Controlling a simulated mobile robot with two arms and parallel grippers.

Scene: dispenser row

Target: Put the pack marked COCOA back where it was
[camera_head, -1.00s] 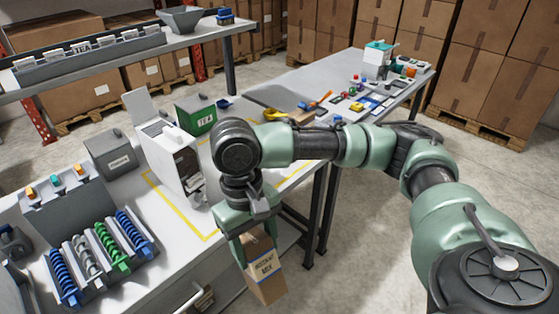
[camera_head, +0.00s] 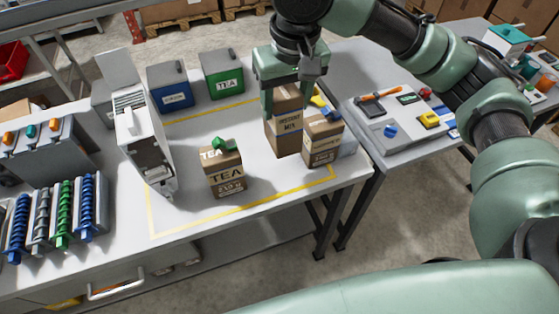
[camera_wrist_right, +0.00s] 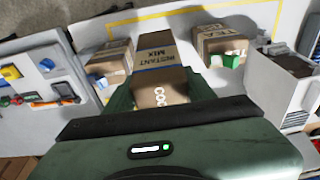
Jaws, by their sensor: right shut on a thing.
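In the right wrist view the held pack (camera_wrist_right: 160,60) also shows part of the word COCOA near the jaws. It is upright over the back right of the yellow outline. I cannot tell whether its base touches the table. A brown pack with a blue clip (camera_head: 322,145) stands close in front of it to the right. A TEA pack with a green clip (camera_head: 226,175) stands to the left. My left gripper is not in view.
A white machine (camera_head: 140,135) stands left of the yellow outline (camera_head: 205,222). Blue (camera_head: 170,92) and green (camera_head: 221,78) canisters stand behind. Coiled dispensers (camera_head: 55,215) are at far left. A second table (camera_head: 410,155) at right holds small items. The outline's front left is clear.

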